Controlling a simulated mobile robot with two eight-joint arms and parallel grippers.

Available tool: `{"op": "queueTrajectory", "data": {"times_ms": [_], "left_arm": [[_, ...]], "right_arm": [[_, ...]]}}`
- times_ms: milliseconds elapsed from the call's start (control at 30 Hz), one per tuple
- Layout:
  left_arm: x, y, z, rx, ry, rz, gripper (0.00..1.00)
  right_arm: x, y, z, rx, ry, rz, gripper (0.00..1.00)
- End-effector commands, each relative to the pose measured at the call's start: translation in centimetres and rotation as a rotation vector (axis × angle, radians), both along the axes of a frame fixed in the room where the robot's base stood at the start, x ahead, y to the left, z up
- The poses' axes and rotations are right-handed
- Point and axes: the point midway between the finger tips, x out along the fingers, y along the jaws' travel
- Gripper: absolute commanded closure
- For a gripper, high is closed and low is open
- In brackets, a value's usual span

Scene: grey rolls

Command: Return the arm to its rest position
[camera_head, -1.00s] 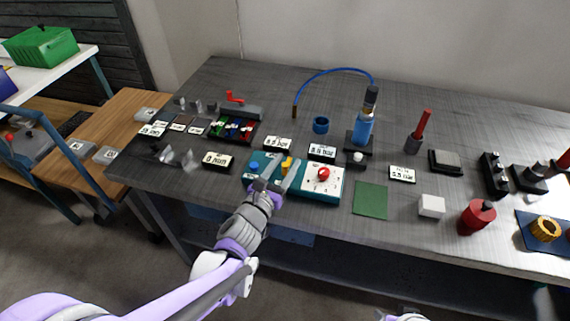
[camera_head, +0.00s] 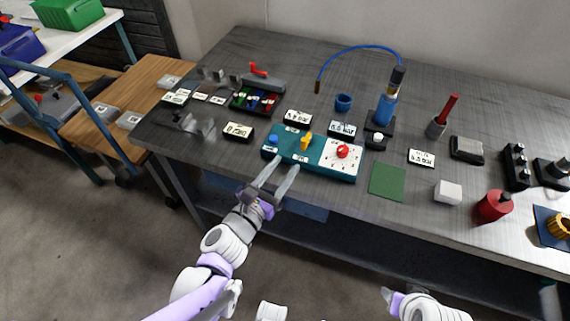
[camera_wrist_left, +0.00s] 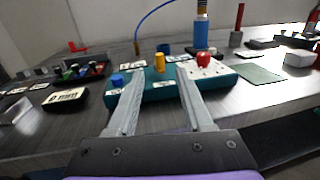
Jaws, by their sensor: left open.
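My left gripper (camera_head: 276,180) is open and empty just off the front edge of the grey table, with its fingers pointing at the teal control box (camera_head: 317,172). In the left wrist view, its two fingers (camera_wrist_left: 160,95) stand apart with the teal box (camera_wrist_left: 158,92) beyond them. The box carries a blue knob (camera_head: 273,140), a yellow lever (camera_head: 306,141) and a red knob (camera_head: 343,151) on a white dial. Part of my right arm (camera_head: 420,304) shows at the bottom right; its fingertips are not clear.
The grey table (camera_head: 400,218) holds a blue pump with a hose (camera_head: 385,108), a green mat (camera_head: 387,182), a white block (camera_head: 448,192), a red cylinder (camera_head: 494,206) and several label plates. A wooden bench (camera_head: 115,98) stands at left. The floor before the table is clear.

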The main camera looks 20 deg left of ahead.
Motion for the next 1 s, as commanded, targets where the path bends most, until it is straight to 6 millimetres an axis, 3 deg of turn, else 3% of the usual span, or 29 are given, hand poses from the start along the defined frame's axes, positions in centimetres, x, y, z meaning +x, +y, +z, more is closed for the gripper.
{"op": "queueTrajectory", "data": {"times_ms": [333, 467, 633, 800, 1000], "left_arm": [[0.0, -0.1, 0.0, 0.007, -0.001, -0.002, 0.49], [-0.3, -1.1, 0.1, 0.132, -0.017, -0.046, 0.49], [-1.9, -4.5, -0.4, 0.583, -0.077, -0.223, 0.49], [-4.9, -7.2, -2.9, 1.131, -0.154, -0.484, 0.49], [-9.4, -6.8, -7.1, 1.729, -0.232, -0.851, 0.49]], "right_arm": [[0.0, 0.0, 0.0, 0.000, 0.000, 0.000, 0.49], [0.0, 0.0, 0.0, 0.000, 0.000, 0.000, 0.49], [0.0, 0.0, 0.0, 0.000, 0.000, 0.000, 0.49], [0.0, 0.0, 0.0, 0.000, 0.000, 0.000, 0.49], [0.0, 0.0, 0.0, 0.000, 0.000, 0.000, 0.49]]}}
